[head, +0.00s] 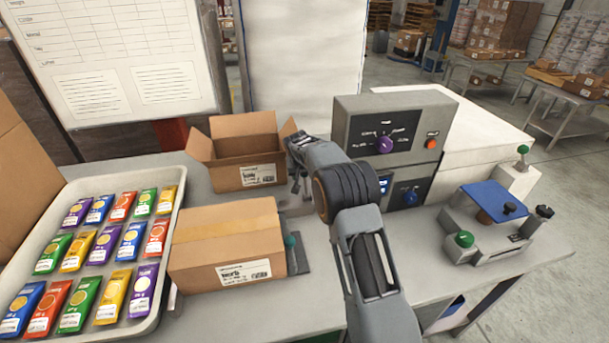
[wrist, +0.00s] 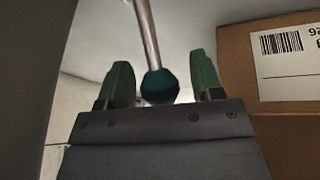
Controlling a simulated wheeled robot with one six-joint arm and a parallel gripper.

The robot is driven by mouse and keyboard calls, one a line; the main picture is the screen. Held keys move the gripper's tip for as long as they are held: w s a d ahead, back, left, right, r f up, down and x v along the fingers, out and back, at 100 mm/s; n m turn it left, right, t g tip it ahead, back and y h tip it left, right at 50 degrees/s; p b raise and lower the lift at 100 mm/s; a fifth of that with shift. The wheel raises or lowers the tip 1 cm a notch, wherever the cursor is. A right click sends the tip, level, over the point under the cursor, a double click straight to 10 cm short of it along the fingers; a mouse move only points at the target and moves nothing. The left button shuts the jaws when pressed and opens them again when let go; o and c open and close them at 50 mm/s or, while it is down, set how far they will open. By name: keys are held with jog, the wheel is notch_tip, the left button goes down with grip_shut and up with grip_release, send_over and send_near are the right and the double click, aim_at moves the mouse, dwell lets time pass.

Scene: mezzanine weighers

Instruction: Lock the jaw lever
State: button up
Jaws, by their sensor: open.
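A lever with a dark teal round knob (wrist: 160,87) on a metal rod shows in the wrist view. In the head view a teal knob (head: 291,241) stands on a dark plate beside the closed carton; it looks like the same lever. My gripper (wrist: 161,72) is open, its two green fingers appearing on either side of the knob with gaps on both sides. How far the knob lies from the fingertips is unclear. In the head view my gripper (head: 301,188) hangs above the bench behind the knob, partly hidden by my wrist.
A closed carton (head: 225,238) sits close beside the knob, with an open carton (head: 244,171) behind. A tray (head: 166,215) of coloured packets lies left. A grey control box (head: 350,117) stands behind my arm. A fixture with a green knob (head: 465,239) stands right.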

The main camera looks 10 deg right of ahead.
jog(key=shift+w+d+f, duration=0.1)
jog(key=shift+w+f, duration=0.1)
jog(key=shift+f, duration=0.3)
grip_shut()
dwell(0.3)
